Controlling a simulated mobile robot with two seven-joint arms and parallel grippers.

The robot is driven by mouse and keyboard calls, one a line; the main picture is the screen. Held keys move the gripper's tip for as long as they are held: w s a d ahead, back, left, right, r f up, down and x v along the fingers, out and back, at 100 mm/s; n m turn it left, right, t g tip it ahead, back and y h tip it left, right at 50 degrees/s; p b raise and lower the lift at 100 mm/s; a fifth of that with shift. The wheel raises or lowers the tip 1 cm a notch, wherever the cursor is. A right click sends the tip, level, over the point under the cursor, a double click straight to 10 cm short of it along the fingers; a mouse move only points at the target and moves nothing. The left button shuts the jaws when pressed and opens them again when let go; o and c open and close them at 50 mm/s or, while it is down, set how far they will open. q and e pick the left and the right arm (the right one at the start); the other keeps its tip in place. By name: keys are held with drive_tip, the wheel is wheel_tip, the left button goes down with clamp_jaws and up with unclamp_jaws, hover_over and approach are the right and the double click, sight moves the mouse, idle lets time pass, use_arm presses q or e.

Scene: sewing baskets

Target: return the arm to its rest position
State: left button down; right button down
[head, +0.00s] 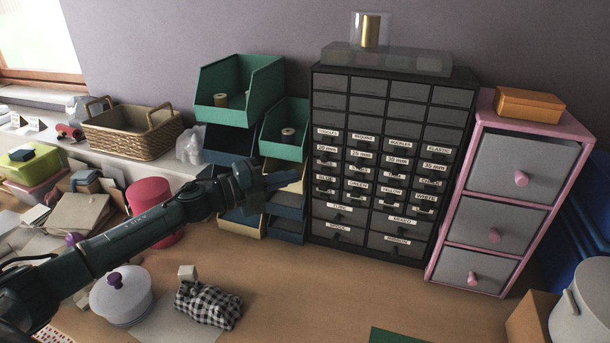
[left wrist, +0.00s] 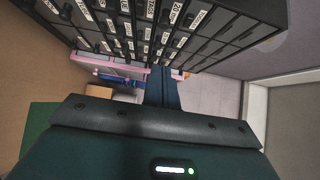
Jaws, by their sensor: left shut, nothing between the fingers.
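My left arm reaches in from the left in the head view. Its gripper (head: 284,178) is shut and empty, in front of the stacked open bins and left of the black drawer cabinet (head: 336,226). In the left wrist view the closed fingers (left wrist: 162,88) point toward the cabinet (left wrist: 228,30), with nothing between them. I cannot tell from these views whether the fingertips touch a bin. My right gripper is not in view.
Green bins (head: 240,88) stand behind my gripper. A pink-framed drawer unit (head: 436,262) stands right of the cabinet. A white lidded pot (head: 121,298) and a checkered cloth bundle (head: 208,305) sit below my forearm. The table's middle (head: 300,290) is clear.

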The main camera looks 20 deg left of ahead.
use_arm(q)
drive_tip(key=s+d+f+n+y, duration=0.2)
drive_tip(key=s+f+n+y, duration=0.1)
drive_tip(key=s+f+n, duration=0.5)
drive_tip(key=s+d+f+n+g+y, duration=0.1)
drive_tip(key=s+d+f+n+y, duration=0.2)
drive_tip(key=s+f+n, duration=0.5)
drive_tip(key=s+d+f+n+y+p, duration=0.1)
drive_tip(key=s+d+f+n+y, duration=0.1)
drive_tip(key=s+f+n, duration=0.6)
drive_tip(key=s+f+y, duration=0.1)
drive_tip(key=s, duration=0.4)
drive_tip(key=shift+s+d+n+g+y, duration=0.2)
drive_tip(key=shift+s+n+g+y, duration=0.1)
drive_tip(key=shift+s+y, duration=0.1)
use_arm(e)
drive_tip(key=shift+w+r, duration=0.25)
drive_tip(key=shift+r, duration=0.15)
